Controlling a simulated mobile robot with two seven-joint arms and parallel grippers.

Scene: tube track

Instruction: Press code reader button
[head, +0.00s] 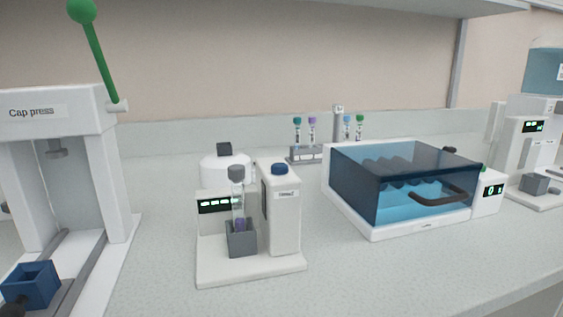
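The code reader appears to be the small white device (284,222) in the middle of the bench, but its label is too small to read. A round dark blue button (279,168) sits on top of its right-hand column. A clear tube (238,206) with a grey cap stands upright in the grey holder (241,240) at its front. A small dark display with light characters (216,206) is on its left side. Neither gripper is in view, and nothing touches the button.
A cap press (107,180) with a raised green-knobbed lever stands at the left. A blue lidded bath (352,205) is to the right. A rack (306,154) with several capped tubes stands behind. Another white device (510,160) is at the far right. The bench front is clear.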

